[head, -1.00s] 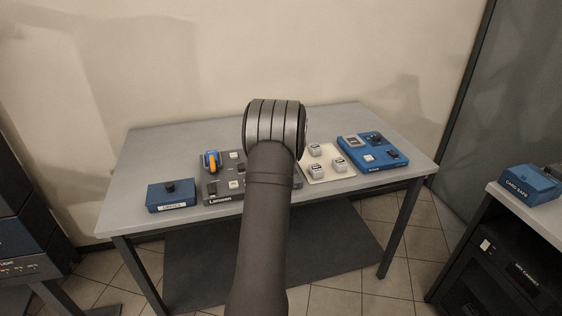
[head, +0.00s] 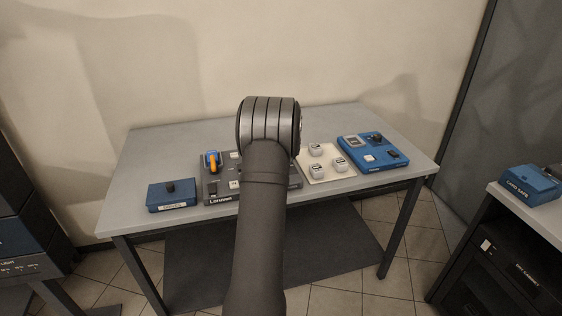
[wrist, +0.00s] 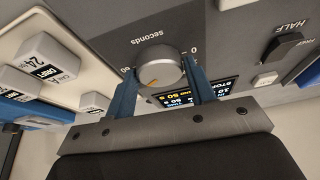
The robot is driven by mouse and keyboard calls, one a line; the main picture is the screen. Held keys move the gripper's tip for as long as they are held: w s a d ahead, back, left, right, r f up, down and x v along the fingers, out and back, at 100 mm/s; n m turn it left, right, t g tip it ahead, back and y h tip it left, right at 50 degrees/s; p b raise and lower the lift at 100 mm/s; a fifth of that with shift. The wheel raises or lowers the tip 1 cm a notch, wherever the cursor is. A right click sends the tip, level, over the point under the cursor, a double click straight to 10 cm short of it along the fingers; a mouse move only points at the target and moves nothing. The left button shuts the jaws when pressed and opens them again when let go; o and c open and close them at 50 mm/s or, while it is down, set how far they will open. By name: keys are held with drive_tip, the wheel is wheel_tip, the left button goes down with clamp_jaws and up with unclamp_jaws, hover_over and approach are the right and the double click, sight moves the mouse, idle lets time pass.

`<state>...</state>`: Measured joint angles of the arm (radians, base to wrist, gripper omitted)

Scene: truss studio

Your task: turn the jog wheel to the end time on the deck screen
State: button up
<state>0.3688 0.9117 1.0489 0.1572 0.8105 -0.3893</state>
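The silver round jog wheel (wrist: 160,66), with an orange mark on its face, sits on a dark panel lettered "seconds" in the wrist view. The blue fingers of my gripper (wrist: 162,74) stand on either side of the wheel and appear closed against its rim, with no clear gap. The deck screen (wrist: 222,88) is lit with white and yellow text, partly covered by the right finger; its full text is not readable. In the head view the dark deck (head: 222,198) is partly behind my arm, which hides my gripper and the wheel.
A cream pad (head: 330,177) with white cubes (head: 316,150) lies right of the deck, and a blue control box (head: 372,151) beyond it. A "HALF"/"FREE" switch (wrist: 282,46) is near my gripper. The table's back is clear.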

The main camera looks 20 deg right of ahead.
drive_tip(key=o, duration=0.3)
drive_tip(key=shift+r, duration=0.1)
drive_tip(key=v, duration=1.7)
drive_tip(key=shift+r, duration=0.15)
drive_tip(key=x, duration=1.7)
drive_tip(key=shift+f, duration=0.25)
